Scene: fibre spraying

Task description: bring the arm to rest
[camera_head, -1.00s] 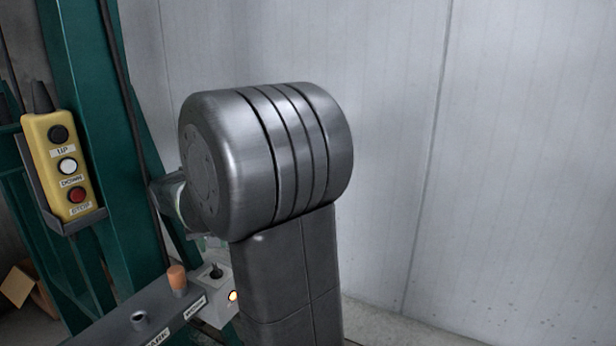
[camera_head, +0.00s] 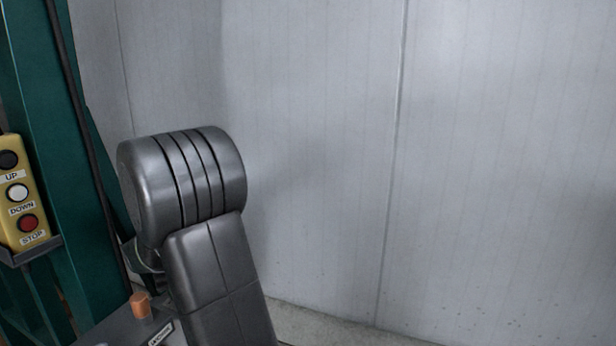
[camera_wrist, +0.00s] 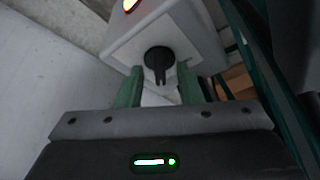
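My arm shows in the head view as a large grey joint and link, standing left of the middle and leaning. My gripper is hidden behind it there. In the wrist view my gripper (camera_wrist: 160,86) has its two green fingers apart, with nothing visibly held between them. Beyond the fingers is a pale box (camera_wrist: 165,32) with a black knob (camera_wrist: 159,62) on its face and a lit lamp (camera_wrist: 130,5) at the top edge. The knob appears between the fingers in the picture; I cannot tell how far off it is.
A yellow pendant (camera_head: 20,190) with UP, DOWN and STOP buttons hangs by a green post (camera_head: 50,130) at the left. A dark ledge (camera_head: 118,327) with an orange cap (camera_head: 140,305) lies beside my arm. A pale panelled wall (camera_head: 480,150) fills the right; the space before it looks clear.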

